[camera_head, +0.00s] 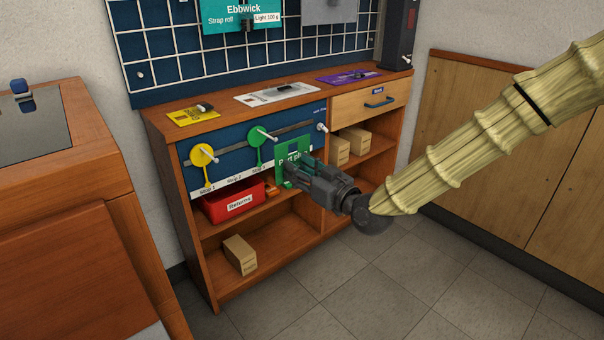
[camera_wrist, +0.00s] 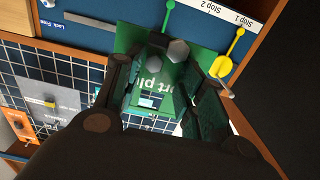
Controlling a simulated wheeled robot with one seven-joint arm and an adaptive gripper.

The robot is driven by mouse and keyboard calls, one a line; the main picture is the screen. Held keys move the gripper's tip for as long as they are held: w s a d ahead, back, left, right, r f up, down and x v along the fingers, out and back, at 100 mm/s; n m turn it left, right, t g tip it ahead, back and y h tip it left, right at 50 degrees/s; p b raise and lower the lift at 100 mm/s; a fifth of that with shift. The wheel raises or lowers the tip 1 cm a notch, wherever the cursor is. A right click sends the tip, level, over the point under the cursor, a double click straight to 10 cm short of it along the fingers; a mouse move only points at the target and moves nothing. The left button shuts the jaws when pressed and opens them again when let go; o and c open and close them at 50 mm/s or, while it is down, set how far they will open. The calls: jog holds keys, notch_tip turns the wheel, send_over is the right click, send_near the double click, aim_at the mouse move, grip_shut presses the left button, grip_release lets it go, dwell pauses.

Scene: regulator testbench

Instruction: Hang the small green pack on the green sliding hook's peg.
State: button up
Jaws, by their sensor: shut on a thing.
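The small green pack (camera_head: 297,144) shows in front of the right part of the blue rail panel, with white lettering partly covered by my fingers. My gripper (camera_head: 298,169) is shut on it from the front. In the wrist view the pack (camera_wrist: 148,84) lies between the dark fingers. The green sliding hook (camera_head: 255,140) has a round plate and a pale peg pointing outward, just left of the pack. The pack appears apart from this peg in the head view. In the wrist view the hook's green pointer (camera_wrist: 168,17) shows near Stop 2; its peg is not clearly identifiable there.
A yellow hook (camera_head: 202,157) with a peg stands left on the same rail (camera_head: 232,143). A red Returns bin (camera_head: 232,203) sits below. Yellow, white and purple packs lie on the cabinet top (camera_head: 225,110). A larger green pack (camera_head: 240,14) hangs on the grid above.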

jog(key=f+b+x, duration=0.1)
jog(key=b+x, duration=0.1)
jog(key=x, duration=0.7)
jog(key=shift+w+f, duration=0.15)
dwell(1.2)
jog(key=shift+a, duration=0.15)
dwell(0.5)
jog(key=o, duration=1.1)
